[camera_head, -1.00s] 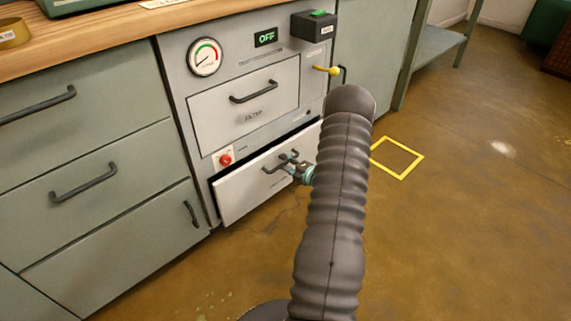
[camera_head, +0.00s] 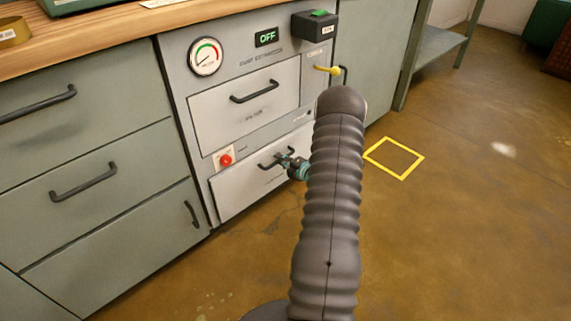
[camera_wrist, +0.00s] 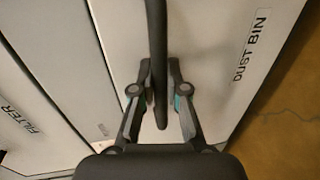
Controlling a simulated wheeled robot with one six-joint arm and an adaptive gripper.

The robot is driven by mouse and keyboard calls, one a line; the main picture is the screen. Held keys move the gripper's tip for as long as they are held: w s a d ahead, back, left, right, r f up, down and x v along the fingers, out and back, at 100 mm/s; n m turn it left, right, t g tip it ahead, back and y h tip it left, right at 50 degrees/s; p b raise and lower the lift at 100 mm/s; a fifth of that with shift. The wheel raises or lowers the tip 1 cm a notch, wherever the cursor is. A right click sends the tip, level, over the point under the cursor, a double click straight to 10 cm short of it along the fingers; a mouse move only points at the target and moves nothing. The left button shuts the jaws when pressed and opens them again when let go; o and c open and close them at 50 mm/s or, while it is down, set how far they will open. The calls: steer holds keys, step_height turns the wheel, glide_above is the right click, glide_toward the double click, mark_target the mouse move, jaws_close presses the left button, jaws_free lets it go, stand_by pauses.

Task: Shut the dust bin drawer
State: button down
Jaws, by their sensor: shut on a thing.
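My gripper (camera_head: 288,160) is at the drawer's dark bar handle (camera_head: 268,163). In the wrist view my gripper (camera_wrist: 160,90) has one finger on each side of the handle (camera_wrist: 157,40), shut on it. My arm hides the drawer's right part in the head view.
The filter drawer (camera_head: 225,112) above is shut. A red button (camera_head: 226,160) sits between the drawers. A yellow lever (camera_head: 327,70) sticks out at the upper right. A yellow square (camera_head: 393,158) marks the floor, which is clear to the right.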

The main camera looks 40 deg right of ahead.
steer(key=shift+x, duration=0.9)
steer(key=c, duration=1.2)
jaws_free()
steer(key=shift+w+r, duration=0.1)
steer(key=shift+r, duration=0.15)
steer(key=v, duration=1.2)
steer(key=shift+f, duration=0.1)
